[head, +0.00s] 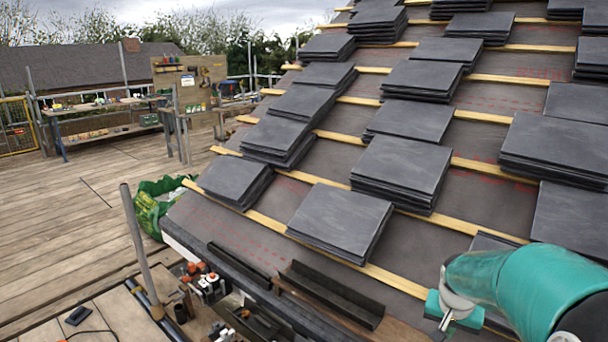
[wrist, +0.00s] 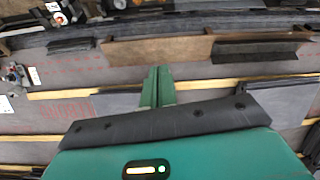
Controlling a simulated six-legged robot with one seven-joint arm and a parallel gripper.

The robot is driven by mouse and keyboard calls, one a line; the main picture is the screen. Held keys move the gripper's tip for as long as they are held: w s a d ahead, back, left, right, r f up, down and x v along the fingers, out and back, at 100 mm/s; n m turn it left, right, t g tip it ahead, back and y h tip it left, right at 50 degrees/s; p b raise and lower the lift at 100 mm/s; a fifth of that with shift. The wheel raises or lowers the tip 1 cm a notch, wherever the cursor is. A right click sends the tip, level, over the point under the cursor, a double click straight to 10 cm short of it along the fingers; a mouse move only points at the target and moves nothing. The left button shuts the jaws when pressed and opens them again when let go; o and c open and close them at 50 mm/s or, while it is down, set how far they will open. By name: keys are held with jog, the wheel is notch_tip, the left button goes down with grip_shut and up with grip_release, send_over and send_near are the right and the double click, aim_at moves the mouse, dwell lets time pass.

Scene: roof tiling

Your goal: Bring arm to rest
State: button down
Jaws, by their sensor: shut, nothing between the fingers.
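My gripper (wrist: 157,88) shows in the wrist view as two green fingers held together, with nothing between them. It is over the lower part of the roof, and the battens and dark underlay lie beyond it. In the head view my teal arm reaches in from the lower right corner, above the roof's lower right edge. The fingertips are not clear there. My arm hides part of a slate stack behind it.
Several slate stacks (head: 404,172) rest on the wooden battens (head: 480,166) across the sloping roof. Dark trough-like pieces (head: 330,296) lie along the eaves, near a tool-strewn shelf (head: 205,284). A scaffold pole (head: 138,236) stands left, beside a green bag (head: 152,207). The plank deck (head: 70,215) is mostly clear.

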jog(key=s+a+r+n+t+y, duration=0.1)
jog(key=s+a+r+n, duration=0.2)
jog(key=s+a+r, duration=0.3)
jog(key=s+a+r+n+t, duration=0.2)
jog(key=s+a+r, duration=0.4)
jog(key=s+a, duration=0.5)
jog(key=shift+s+n+y, duration=0.4)
jog(key=shift+s+n, duration=0.2)
jog(key=shift+s, duration=0.65)
